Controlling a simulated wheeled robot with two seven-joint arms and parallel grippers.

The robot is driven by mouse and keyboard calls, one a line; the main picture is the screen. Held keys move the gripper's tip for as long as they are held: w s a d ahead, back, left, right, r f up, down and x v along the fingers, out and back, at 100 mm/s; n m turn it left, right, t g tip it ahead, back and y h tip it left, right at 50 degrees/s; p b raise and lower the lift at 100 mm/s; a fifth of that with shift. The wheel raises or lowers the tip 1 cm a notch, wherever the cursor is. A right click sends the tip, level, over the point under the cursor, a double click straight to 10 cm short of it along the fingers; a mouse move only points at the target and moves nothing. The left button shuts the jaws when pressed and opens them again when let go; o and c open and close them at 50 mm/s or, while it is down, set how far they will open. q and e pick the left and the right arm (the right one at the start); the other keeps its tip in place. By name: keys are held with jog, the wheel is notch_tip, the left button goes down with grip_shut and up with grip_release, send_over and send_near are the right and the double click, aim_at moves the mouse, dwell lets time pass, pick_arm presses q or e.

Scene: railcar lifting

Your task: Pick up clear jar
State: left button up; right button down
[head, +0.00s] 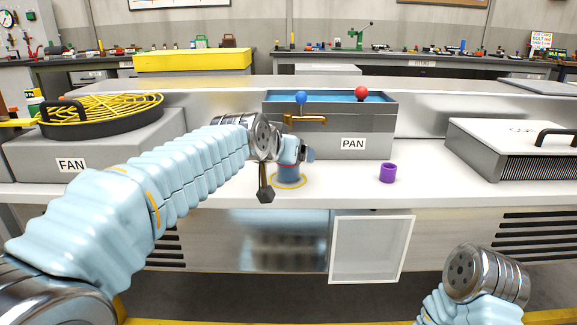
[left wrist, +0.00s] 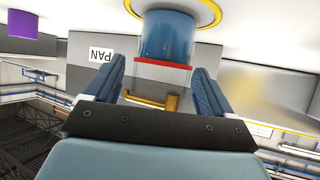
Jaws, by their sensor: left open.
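The clear jar (head: 289,173) looks like a see-through blue cylinder with a red band. It stands upright on a yellow ring on the white counter, in front of the PAN box. In the left wrist view, which is upside down, the jar (left wrist: 167,38) is just beyond the fingertips and lined up between them. My left gripper (left wrist: 162,75) is open, with a finger on each side and nothing held. In the head view my left wrist partly hides the gripper and the jar's upper part. My right gripper is out of view; only part of that arm shows.
The grey PAN box (head: 340,125) stands close behind the jar, with a brass handle (left wrist: 152,101) facing it. A purple cup (head: 388,173) is to the right. The FAN block (head: 100,140) is left, and a vented box (head: 510,148) is at far right. The front counter is mostly clear.

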pick_arm(q)
jog(key=shift+c, duration=0.5)
jog(key=shift+r, duration=0.1)
jog(key=c, duration=1.1)
